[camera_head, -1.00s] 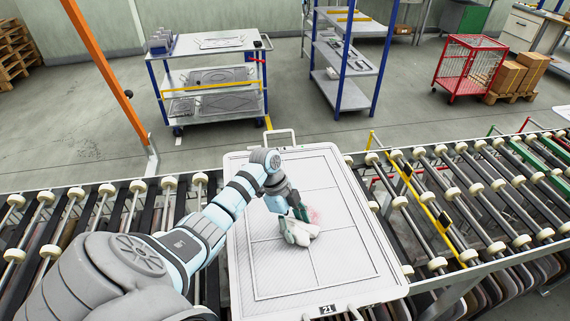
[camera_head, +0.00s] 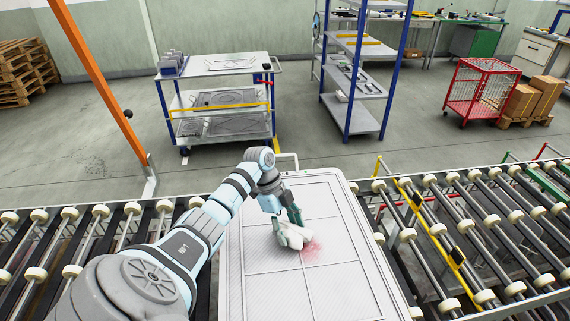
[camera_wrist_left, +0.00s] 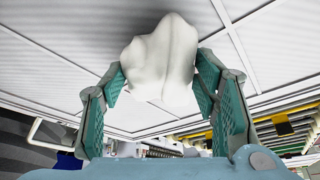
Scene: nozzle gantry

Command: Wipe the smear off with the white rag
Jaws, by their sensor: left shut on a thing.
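The white rag (camera_head: 292,236) is bunched up on the white panel (camera_head: 345,290); it also shows in the left wrist view (camera_wrist_left: 162,58). My left gripper (camera_head: 294,220) is shut on the rag from above, with a green finger on each side of it in the left wrist view (camera_wrist_left: 158,82). The smear (camera_head: 312,249) is a faint pink-red patch on the panel, just right of and below the rag. The rag may hide part of it. My right gripper is in neither view.
The panel lies on a roller conveyor (camera_head: 450,215) that runs left and right. An orange post (camera_head: 100,85) stands at the left. Beyond the conveyor are a trolley (camera_head: 215,100), a blue-posted shelf (camera_head: 355,85) and a red cage cart (camera_head: 480,90).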

